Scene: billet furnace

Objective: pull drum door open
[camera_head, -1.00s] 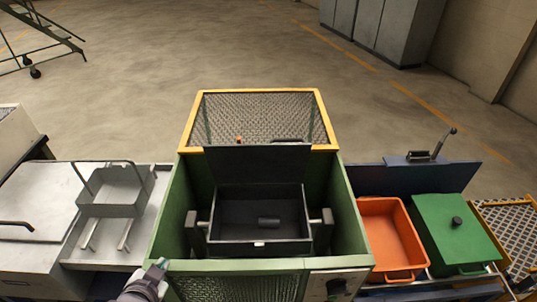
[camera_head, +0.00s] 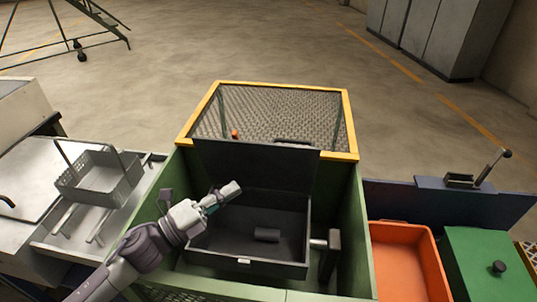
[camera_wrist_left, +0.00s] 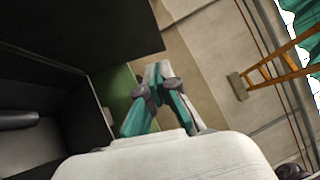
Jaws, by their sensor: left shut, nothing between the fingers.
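The drum (camera_head: 240,225) is a dark open-topped box inside the green machine, with a small light latch on its front edge. The dark drum door (camera_head: 255,165) stands raised at the drum's back edge; it appears as a large dark panel in the left wrist view (camera_wrist_left: 95,25). A dark cylindrical billet (camera_head: 267,235) lies in the drum. My left gripper (camera_head: 230,191) is shut and empty over the drum's left side, in front of the door; its closed fingertips (camera_wrist_left: 158,72) show in the left wrist view. I cannot tell whether they touch the door. My right gripper is out of view.
Green machine walls (camera_head: 345,215) surround the drum, with an orange-framed mesh guard (camera_head: 285,115) behind. A wire basket (camera_head: 98,178) stands at left. An orange tray (camera_head: 405,265) and a green lidded box (camera_head: 485,262) are at right.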

